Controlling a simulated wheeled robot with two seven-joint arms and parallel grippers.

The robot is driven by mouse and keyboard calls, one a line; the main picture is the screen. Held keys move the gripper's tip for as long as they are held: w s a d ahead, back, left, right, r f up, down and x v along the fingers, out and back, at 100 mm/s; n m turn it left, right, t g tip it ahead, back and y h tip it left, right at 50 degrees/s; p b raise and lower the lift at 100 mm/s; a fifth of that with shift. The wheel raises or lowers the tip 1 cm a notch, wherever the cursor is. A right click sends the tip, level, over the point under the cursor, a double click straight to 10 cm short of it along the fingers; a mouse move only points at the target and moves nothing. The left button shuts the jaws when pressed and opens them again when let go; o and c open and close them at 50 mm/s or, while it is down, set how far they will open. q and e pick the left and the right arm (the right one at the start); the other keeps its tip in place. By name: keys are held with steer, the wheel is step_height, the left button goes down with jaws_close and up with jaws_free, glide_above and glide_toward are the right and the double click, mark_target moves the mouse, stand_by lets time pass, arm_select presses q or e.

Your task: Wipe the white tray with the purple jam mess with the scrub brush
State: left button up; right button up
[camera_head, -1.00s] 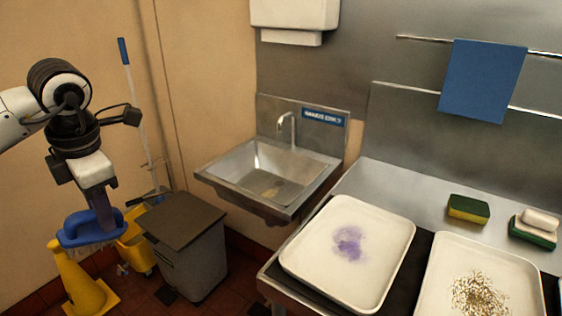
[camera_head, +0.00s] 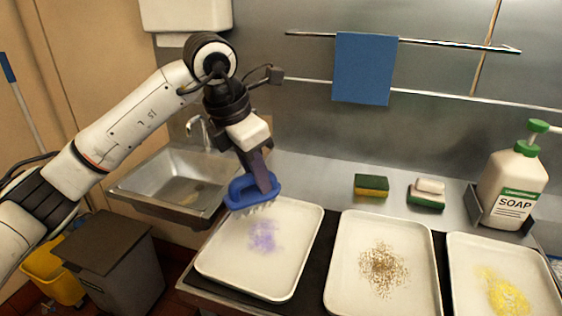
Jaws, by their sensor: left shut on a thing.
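The white tray with the purple jam mess (camera_head: 219,263) lies on the counter, left of two other trays. The purple smear (camera_head: 263,236) is in its middle. My left gripper (camera_head: 262,176) is shut on the blue scrub brush (camera_head: 240,190). The brush has a blue looped handle and pale bristles facing down. It is over the back left part of the jam tray, just behind the smear in the picture. I cannot tell whether the bristles touch the tray. My right gripper is not in view.
A tray with brown crumbs (camera_head: 345,293) and a tray with yellow mess (camera_head: 465,250) lie to the right. Two sponges (camera_head: 371,186) (camera_head: 426,194) and a soap bottle (camera_head: 514,185) stand behind them. A sink (camera_head: 175,180) is at left. A blue towel (camera_head: 365,68) hangs on the wall rail.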

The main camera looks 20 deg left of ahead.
mark_target(274, 193)
arm_select(q)
steer(key=shift+w+d+r+h, duration=0.1)
steer(key=shift+d+r+h, duration=0.15)
steer(key=shift+d, duration=0.25)
steer(key=shift+w+d+r+h, duration=0.15)
steer(key=shift+d+r, duration=0.1)
steer(key=shift+d, duration=0.25)
steer(key=shift+d+t, duration=0.3)
steer(key=shift+d, duration=0.05)
step_height(274, 193, down, 5)
steer(key=b, duration=0.3)
steer(key=shift+r, duration=0.15)
